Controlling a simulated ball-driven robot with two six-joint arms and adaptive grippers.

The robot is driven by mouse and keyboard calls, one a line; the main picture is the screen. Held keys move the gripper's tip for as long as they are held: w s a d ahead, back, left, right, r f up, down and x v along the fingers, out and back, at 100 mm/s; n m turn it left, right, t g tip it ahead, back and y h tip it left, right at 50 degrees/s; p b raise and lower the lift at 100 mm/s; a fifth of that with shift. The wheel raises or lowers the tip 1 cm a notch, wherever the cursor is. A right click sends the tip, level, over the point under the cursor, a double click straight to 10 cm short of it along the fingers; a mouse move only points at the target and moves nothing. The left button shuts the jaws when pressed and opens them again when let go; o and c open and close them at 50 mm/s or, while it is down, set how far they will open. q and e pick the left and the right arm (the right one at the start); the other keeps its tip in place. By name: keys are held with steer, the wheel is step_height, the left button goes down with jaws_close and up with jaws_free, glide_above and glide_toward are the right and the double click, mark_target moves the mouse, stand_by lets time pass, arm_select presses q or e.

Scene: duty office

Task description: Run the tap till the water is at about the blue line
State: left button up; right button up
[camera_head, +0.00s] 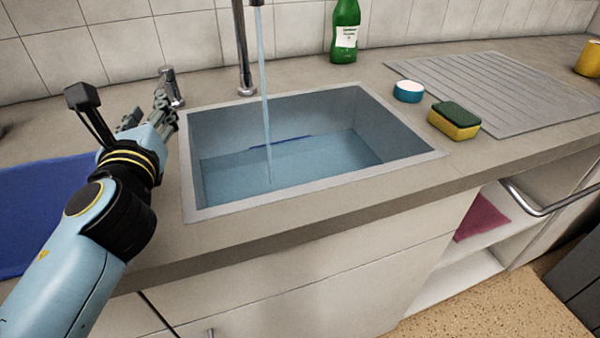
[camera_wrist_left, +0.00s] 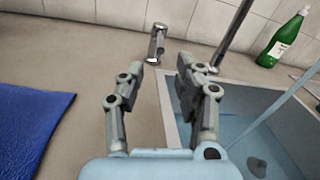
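The sink (camera_head: 437,155) holds water (camera_head: 232,178). A short dark blue line (camera_head: 280,142) shows on its back wall, right about where the water surface meets that wall. A stream (camera_head: 264,90) runs from the tap spout (camera_head: 243,50) into the water. A small metal lever (camera_head: 171,86) stands on the counter left of the spout; it also shows in the left wrist view (camera_wrist_left: 156,44). My left gripper (camera_head: 160,98) is beside the lever, in front of it. In the left wrist view its fingers (camera_wrist_left: 160,72) are apart, with the lever beyond them and nothing between them. My right gripper is out of view.
A blue mat (camera_head: 40,215) lies on the counter at left. A green bottle (camera_head: 345,30) stands behind the sink. A blue-and-white round tub (camera_head: 408,91), a sponge (camera_head: 454,121) and a ridged drainer (camera_head: 500,90) are at right.

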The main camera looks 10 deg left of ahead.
mark_target(159, 84)
arm_select(q)
steer(key=shift+s+d+f+b, duration=0.2)
steer(key=shift+s+f+b, duration=0.1)
steer(key=shift+b, duration=0.5)
steer(key=shift+w+r, duration=0.2)
steer(key=shift+r, duration=0.05)
steer(key=x, duration=1)
steer(key=shift+w+a, duration=0.2)
steer(key=shift+c, duration=0.2)
jaws_close()
